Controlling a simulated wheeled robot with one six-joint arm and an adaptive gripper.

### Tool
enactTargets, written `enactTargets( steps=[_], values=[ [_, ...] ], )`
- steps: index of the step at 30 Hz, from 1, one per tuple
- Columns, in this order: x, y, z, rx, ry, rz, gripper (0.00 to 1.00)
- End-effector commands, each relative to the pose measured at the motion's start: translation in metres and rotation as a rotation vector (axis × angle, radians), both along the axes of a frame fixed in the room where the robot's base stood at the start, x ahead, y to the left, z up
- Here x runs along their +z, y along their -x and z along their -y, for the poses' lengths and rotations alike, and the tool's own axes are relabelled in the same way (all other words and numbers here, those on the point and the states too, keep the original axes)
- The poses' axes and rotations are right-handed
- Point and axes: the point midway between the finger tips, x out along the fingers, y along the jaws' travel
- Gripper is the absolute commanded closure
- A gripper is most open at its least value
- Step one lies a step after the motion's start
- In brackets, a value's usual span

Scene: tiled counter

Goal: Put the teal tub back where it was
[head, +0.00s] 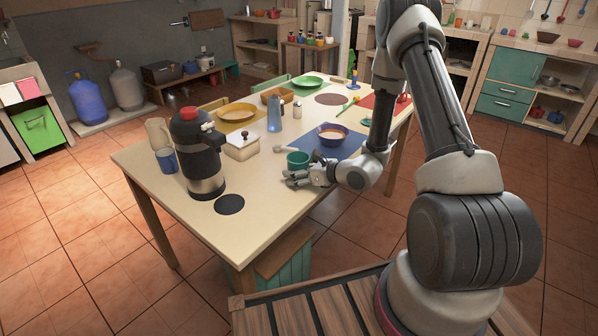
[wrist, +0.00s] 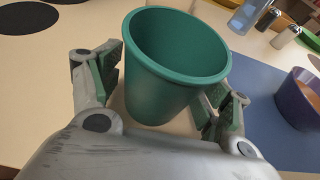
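The teal tub (head: 298,160) stands upright on the table at the near edge of the blue mat. In the wrist view the tub (wrist: 175,75) looks empty and sits between my two fingers. My gripper (head: 300,177) is low over the table on the near side of the tub. In the wrist view my gripper (wrist: 160,92) is open around the tub. A narrow gap shows at the left finger; the right finger is very close to the wall, and I cannot tell whether it touches.
A purple bowl (head: 333,134) stands on the blue mat (head: 345,148), right of the tub. A black disc (head: 229,204) lies on bare table (head: 265,200) at the front.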

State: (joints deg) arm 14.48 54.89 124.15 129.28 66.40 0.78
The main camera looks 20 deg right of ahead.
Motion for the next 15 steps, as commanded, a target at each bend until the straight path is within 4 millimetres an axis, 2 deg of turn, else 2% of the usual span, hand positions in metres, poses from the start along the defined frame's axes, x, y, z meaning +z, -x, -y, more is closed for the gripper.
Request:
enactTargets(
  steps=[8, 11, 15],
  values=[
    [0.004, 0.0, 0.0, 0.0, 0.0, 0.001, 0.22],
    [0.007, 0.009, 0.007, -0.003, 0.0, -0.001, 0.22],
    [0.019, 0.03, 0.024, -0.004, 0.0, 0.0, 0.22]
  ],
)
